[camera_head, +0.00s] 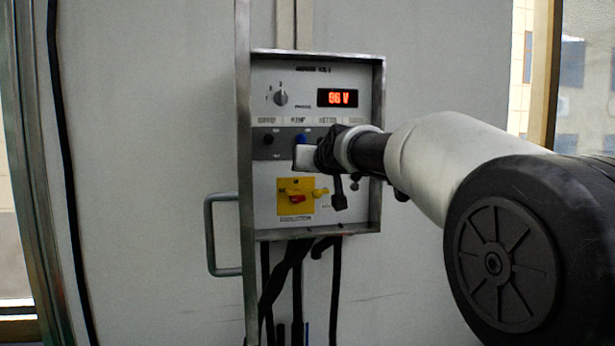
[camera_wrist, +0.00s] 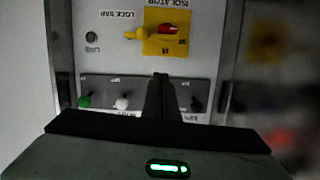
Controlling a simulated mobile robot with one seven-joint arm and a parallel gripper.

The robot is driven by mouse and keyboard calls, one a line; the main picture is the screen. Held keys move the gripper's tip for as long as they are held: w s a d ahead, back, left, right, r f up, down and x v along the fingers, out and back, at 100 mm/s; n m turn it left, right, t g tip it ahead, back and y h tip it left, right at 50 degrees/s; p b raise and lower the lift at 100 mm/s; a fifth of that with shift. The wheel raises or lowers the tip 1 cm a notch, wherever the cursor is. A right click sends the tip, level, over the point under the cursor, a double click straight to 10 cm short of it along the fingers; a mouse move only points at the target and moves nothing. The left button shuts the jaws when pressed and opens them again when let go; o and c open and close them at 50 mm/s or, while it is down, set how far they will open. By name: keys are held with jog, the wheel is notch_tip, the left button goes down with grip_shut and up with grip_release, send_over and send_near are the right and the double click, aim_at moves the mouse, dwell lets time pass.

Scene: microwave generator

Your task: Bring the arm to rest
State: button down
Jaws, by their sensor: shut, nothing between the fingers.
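My gripper (camera_head: 312,157) is in front of the middle of the control panel (camera_head: 345,218) in the head view, with the arm coming in from the right. In the wrist view, which shows the panel upside down, the gripper's fingers (camera_wrist: 161,85) are together and empty. They point at the panel over the grey switch strip (camera_wrist: 140,92). I cannot tell whether the fingertips touch the panel. My gripper covers part of the strip's right side in the head view.
The panel has a rotary knob (camera_head: 281,98), a lit display (camera_head: 337,98) reading about 96 V, and a yellow isolator with a red handle (camera_head: 296,198). A metal door edge (camera_head: 243,170) with a handle (camera_head: 208,235) stands left. Black cables (camera_head: 297,290) hang below.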

jog(key=shift+s+d+r, duration=0.15)
jog(key=shift+s, duration=0.3)
